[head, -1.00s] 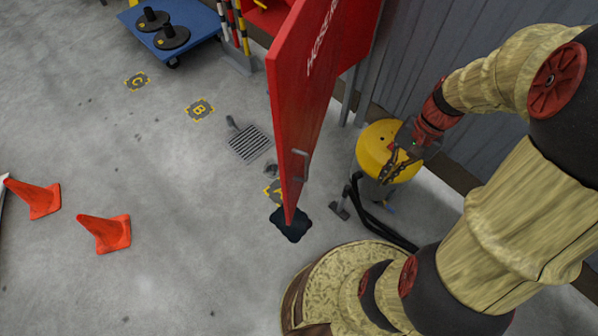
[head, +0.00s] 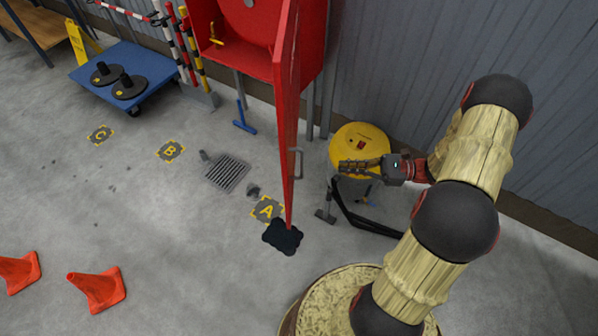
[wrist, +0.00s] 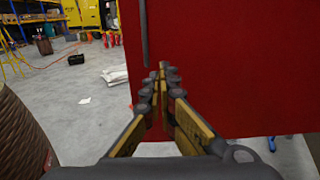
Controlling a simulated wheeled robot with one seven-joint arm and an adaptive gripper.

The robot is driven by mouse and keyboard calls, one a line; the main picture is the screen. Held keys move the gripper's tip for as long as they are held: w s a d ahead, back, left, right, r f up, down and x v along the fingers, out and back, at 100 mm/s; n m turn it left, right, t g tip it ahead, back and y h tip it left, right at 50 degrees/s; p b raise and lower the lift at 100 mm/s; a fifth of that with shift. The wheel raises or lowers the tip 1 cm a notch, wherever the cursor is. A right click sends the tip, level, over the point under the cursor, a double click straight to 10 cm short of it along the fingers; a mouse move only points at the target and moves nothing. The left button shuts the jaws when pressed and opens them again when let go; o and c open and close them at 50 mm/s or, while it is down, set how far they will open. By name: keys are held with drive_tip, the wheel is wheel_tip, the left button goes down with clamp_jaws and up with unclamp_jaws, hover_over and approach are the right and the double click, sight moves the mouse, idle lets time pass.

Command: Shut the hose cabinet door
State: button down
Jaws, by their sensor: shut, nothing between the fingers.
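The red hose cabinet (head: 246,38) is on the wall at the top of the head view. Its red door (head: 287,110) stands wide open, sticking out from the wall and seen nearly edge-on. A grey bar handle (head: 297,163) is on the door's right face. My gripper (head: 342,166) is right of the door, above a yellow-topped drum, and points left toward that face with a gap between. In the wrist view the closed, empty fingers (wrist: 161,78) point at the red door panel (wrist: 222,65), with the dark handle (wrist: 145,32) just above the fingertips.
The yellow-topped drum (head: 358,140) and a dark tubular frame (head: 362,220) stand below my gripper. A black patch (head: 283,236) lies under the door's outer end. Orange cones (head: 96,289) and a blue trolley (head: 137,78) are to the left. The floor left of the door is mostly clear.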

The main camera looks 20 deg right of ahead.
drive_tip(key=b, duration=0.3)
approach(301, 166)
drive_tip(key=w+a+f, duration=0.5)
drive_tip(key=w+a, duration=0.2)
drive_tip(key=shift+w+a+r, duration=0.1)
drive_tip(key=shift+w+a, duration=0.05)
drive_tip(key=shift+a, duration=0.35)
drive_tip(key=shift+a, duration=0.1)
